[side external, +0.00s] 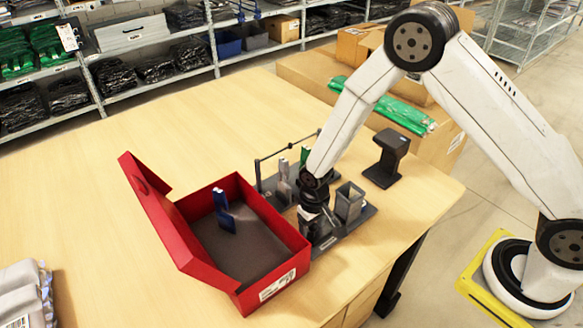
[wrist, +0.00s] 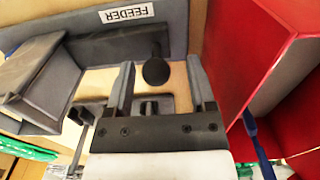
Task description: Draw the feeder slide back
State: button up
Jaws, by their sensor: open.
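The feeder is a grey fixture (side external: 360,215) near the table's right edge in the side view. In the wrist view its grey plate (wrist: 182,20) bears a white "FEEDER" label (wrist: 126,13). A dark round knob (wrist: 157,72) stands out from a dark bar of the feeder. My gripper (wrist: 160,64) is open, with one finger on each side of the knob and a visible gap to both. In the side view my gripper (side external: 313,218) points down at the feeder, and hides the knob and part of the slide.
An open red box (side external: 303,248) stands close left of my gripper, with a blue item (side external: 223,210) inside. Its red wall (wrist: 228,50) is near my finger in the wrist view. A grey bin (side external: 350,203) and a dark stand (side external: 386,160) are to the right.

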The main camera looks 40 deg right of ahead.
jog(key=shift+r, duration=3.5)
jog(key=shift+s+d+r, duration=0.1)
jog(key=shift+d+r, duration=0.15)
jog(key=shift+r, duration=0.1)
jog(key=s+d+r+t, duration=0.2)
jog(key=s+d+r, duration=0.6)
jog(key=s+r, duration=0.3)
jog(key=shift+s+d+r+t, duration=0.2)
jog(key=shift+s+t, duration=0.1)
jog(key=shift+s, duration=0.05)
